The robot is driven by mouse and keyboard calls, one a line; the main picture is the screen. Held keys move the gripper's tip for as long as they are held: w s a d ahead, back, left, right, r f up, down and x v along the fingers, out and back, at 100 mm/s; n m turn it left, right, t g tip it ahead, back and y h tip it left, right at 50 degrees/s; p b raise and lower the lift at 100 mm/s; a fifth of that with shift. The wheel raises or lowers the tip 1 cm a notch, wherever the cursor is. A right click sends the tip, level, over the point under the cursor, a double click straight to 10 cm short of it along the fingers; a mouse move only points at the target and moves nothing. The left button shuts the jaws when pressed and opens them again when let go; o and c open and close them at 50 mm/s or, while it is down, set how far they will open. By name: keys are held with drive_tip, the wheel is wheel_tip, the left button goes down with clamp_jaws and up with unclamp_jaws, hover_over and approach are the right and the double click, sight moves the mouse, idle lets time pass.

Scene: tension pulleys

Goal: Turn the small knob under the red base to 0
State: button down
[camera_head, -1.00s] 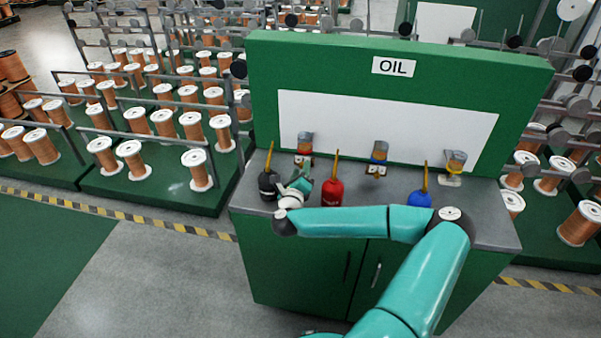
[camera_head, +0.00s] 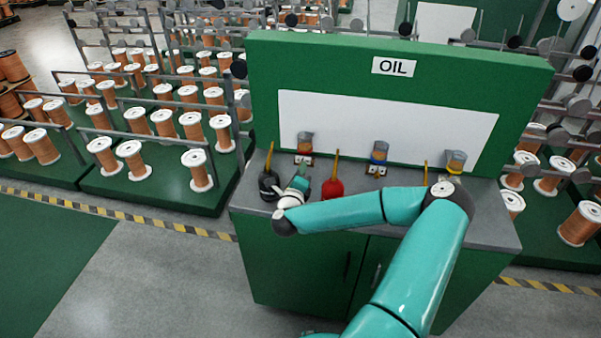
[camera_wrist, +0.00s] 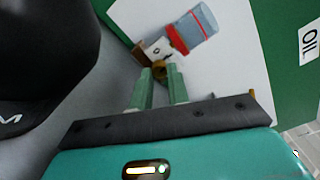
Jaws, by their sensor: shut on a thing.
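Below the base are a white plate with dark marks (camera_wrist: 157,47) and a small brass knob (camera_wrist: 160,68). My gripper (camera_wrist: 160,76) is shut on this knob, with one green finger on each side. The knob's setting cannot be read. In the head view, my gripper (camera_head: 300,181) is just below the red-based oiler; its fingertips are too small to make out.
A black oil can (camera_head: 268,185) stands left of my gripper and fills the wrist view's upper left (camera_wrist: 40,45). A red oil can (camera_head: 333,188) stands close on the right. Oilers with a blue base (camera_head: 379,158) and yellow base (camera_head: 455,163) stand further right.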

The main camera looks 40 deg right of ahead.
drive_tip(key=n, duration=0.5)
drive_tip(key=shift+r+n, duration=0.15)
drive_tip(key=shift+n, duration=2.35)
drive_tip(key=c, duration=1.3)
unclamp_jaws()
drive_tip(key=shift+c, duration=0.2)
drive_tip(key=v, duration=1.3)
drive_tip(key=shift+s+a, duration=0.25)
drive_tip(key=shift+a, duration=0.05)
